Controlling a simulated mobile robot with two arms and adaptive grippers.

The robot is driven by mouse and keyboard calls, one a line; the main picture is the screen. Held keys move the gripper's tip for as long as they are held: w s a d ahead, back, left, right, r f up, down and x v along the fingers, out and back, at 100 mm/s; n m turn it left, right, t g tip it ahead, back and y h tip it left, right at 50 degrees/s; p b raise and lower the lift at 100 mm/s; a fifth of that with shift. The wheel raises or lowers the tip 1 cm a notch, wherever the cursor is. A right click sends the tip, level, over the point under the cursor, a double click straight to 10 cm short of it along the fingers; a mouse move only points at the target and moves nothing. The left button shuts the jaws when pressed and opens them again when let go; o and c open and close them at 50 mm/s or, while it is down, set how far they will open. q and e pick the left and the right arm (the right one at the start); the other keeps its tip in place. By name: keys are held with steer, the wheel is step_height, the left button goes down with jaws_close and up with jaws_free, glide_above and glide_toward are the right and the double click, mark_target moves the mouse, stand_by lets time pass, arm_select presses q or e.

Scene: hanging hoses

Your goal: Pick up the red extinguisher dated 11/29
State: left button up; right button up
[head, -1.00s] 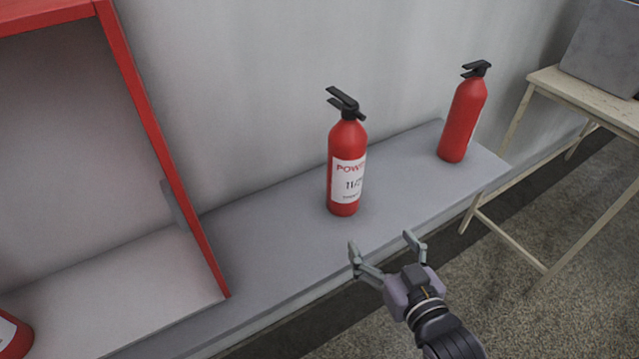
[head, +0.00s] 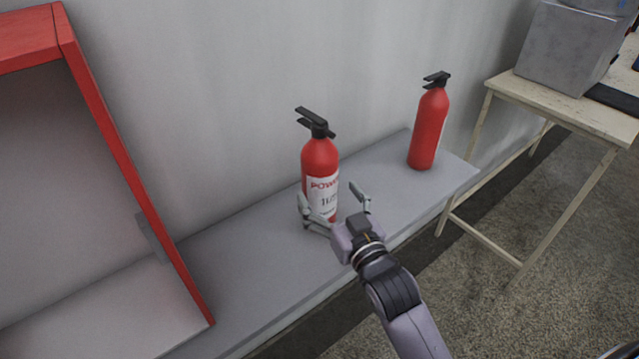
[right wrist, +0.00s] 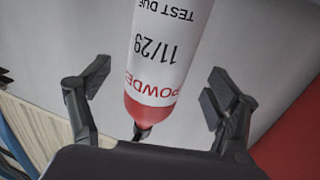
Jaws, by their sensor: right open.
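A red extinguisher (head: 320,160) with a black handle and a white label stands upright on the grey ledge. In the right wrist view its label (right wrist: 172,50) reads 11/29, upside down, and it shows between my fingers. My right gripper (head: 333,203) is open, with one finger at the left of the extinguisher's lower body and the other to its right. In the right wrist view, the open right gripper (right wrist: 160,95) has gaps on both sides of the bottle. A second red extinguisher (head: 428,128) stands farther right on the ledge; its label is mostly turned away. My left gripper is not in view.
A red-framed open cabinet (head: 135,190) stands at the left on the grey ledge (head: 240,260). A pale wall rises behind. A cream table (head: 570,105) with a grey box (head: 565,48) is at the right, beyond the ledge's end.

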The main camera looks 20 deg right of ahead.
steer(key=w, duration=0.5)
steer(key=shift+w+a+r+p, duration=0.1)
steer(key=shift+w+a+p, duration=0.15)
steer(key=shift+p, duration=0.1)
steer(key=shift+s, duration=0.15)
steer(key=shift+c, duration=0.5)
steer(key=c, duration=1.9)
steer(key=shift+r, duration=0.25)
